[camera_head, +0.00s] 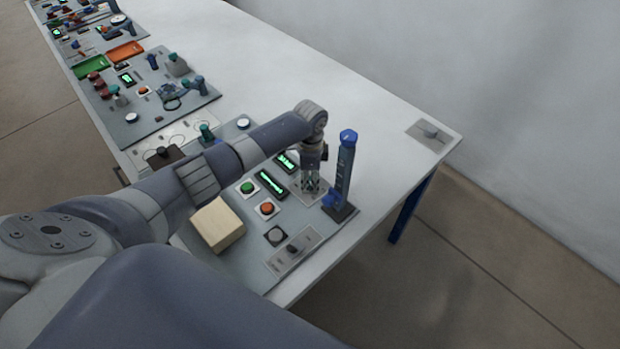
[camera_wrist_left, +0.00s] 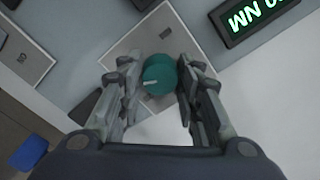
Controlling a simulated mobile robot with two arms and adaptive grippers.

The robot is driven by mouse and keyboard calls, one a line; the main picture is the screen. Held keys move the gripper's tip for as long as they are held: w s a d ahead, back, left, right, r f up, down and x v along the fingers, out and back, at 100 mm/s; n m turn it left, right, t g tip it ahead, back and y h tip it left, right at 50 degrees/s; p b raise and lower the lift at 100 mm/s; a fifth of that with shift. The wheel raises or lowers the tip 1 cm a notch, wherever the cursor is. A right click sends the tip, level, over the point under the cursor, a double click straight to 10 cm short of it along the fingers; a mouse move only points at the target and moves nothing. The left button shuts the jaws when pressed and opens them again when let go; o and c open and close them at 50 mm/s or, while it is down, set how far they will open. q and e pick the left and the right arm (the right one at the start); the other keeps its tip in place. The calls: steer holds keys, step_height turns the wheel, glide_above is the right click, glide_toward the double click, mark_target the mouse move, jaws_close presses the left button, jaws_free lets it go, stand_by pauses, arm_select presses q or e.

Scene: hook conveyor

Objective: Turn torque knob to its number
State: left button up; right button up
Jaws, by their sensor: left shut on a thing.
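The torque knob (camera_wrist_left: 160,76) is a round teal knob with a white pointer mark, seen from above in the left wrist view. It sits on a light square plate (camera_wrist_left: 128,45), whose printed markings are too small to read. My left gripper (camera_wrist_left: 157,85) has one finger on each side of the knob and is shut on it. In the head view my left gripper (camera_head: 311,182) points down at the panel (camera_head: 345,213), beside a dark blue post. The knob is hidden there behind the fingers. My right gripper is not in view.
The blue post (camera_head: 345,165) stands close to the right of the gripper. Green-lit displays (camera_head: 271,182), a green button (camera_head: 248,188), a red button (camera_head: 267,208) and a wooden block (camera_head: 217,224) lie to the left. The table's right side (camera_head: 385,150) is mostly clear.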

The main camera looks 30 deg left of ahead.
mark_target(310, 181)
arm_select(q)
steer(key=shift+m, duration=0.3)
stand_by(0.4)
steer(key=o, duration=1)
steer(key=shift+o, duration=0.2)
step_height(310, 181, up, 12)
